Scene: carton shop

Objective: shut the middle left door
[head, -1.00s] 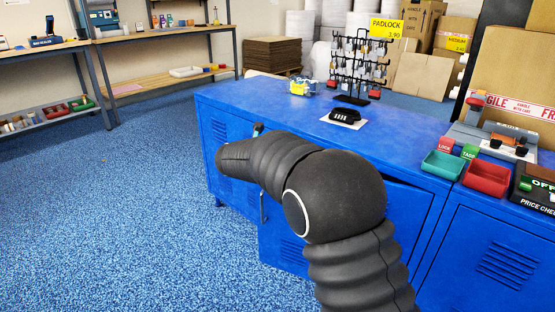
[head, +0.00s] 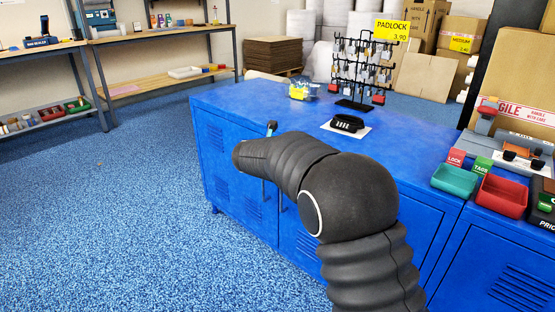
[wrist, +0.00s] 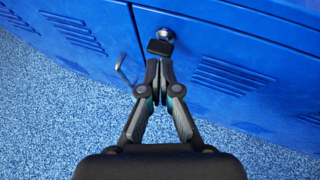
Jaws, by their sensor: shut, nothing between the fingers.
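The middle left door (head: 306,240) is a blue vented panel in the front of the blue locker unit, partly hidden behind my arm in the head view. It looks flush or nearly flush with the front; a small gap would be hard to see. In the wrist view the door (wrist: 235,75) fills the right side, with a round silver lock and black tab (wrist: 162,42) near its upper left corner. My gripper (wrist: 160,64) is shut and empty, its tips just below the tab. I cannot tell whether they touch.
The door to the left (wrist: 85,40) has a bent metal handle (wrist: 124,72) near the seam. On the locker top (head: 240,100) stand a padlock rack (head: 362,70) and a black device (head: 347,124). Red (head: 502,196) and teal (head: 454,181) trays sit at right. Blue floor at left is clear.

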